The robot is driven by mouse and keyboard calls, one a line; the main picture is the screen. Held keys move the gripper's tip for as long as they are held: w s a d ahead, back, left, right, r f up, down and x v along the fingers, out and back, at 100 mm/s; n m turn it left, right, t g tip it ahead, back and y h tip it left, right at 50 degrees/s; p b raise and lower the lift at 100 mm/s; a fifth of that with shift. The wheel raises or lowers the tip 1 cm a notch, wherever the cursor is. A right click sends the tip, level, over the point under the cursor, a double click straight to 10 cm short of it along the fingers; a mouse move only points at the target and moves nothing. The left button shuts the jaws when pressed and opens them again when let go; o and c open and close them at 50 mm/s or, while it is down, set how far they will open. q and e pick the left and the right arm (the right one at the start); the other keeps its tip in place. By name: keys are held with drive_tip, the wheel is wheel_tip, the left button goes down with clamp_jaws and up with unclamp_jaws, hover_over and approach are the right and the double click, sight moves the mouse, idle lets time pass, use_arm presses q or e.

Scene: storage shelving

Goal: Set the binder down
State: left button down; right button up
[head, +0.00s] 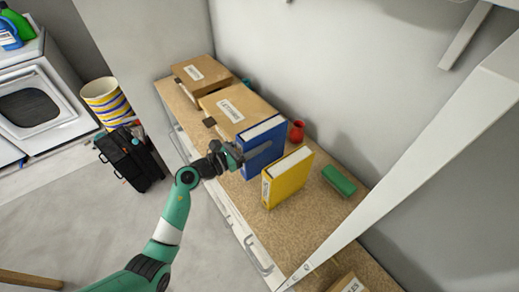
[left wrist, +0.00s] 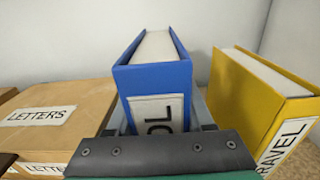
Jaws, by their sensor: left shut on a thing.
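A blue binder (head: 263,146) is upright between a cardboard box and a yellow binder in the head view. My left gripper (head: 250,154) is shut on it, with a grey finger along its side. In the left wrist view the blue binder (left wrist: 155,85) stands between the fingers, its white spine label partly hidden by the gripper's dark edge. Its lower edge is hidden, so I cannot tell whether it touches the wooden surface. My right gripper is not in view.
The yellow binder (head: 287,176) stands just right of the blue one, labelled "TRAVEL" in the left wrist view. A "LETTERS" box (head: 236,108) lies on the left. A red vase (head: 297,131) and a green object (head: 339,181) sit on the wooden top (head: 330,222), with bare room near the green object.

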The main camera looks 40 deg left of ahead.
use_arm(q)
drive_tip(key=shift+w+d+f+b, duration=0.15)
drive_tip(key=shift+f+b, duration=0.2)
drive_tip(key=shift+f, duration=0.55)
drive_tip(key=shift+w+f+b, duration=0.1)
drive_tip(key=shift+f+b, duration=0.2)
drive_tip(key=shift+f, duration=0.6)
drive_tip(key=shift+f, duration=0.15)
drive_tip(key=shift+c, duration=1.4)
unclamp_jaws()
drive_tip(key=s+a, duration=0.2)
drive_tip(key=s, duration=1)
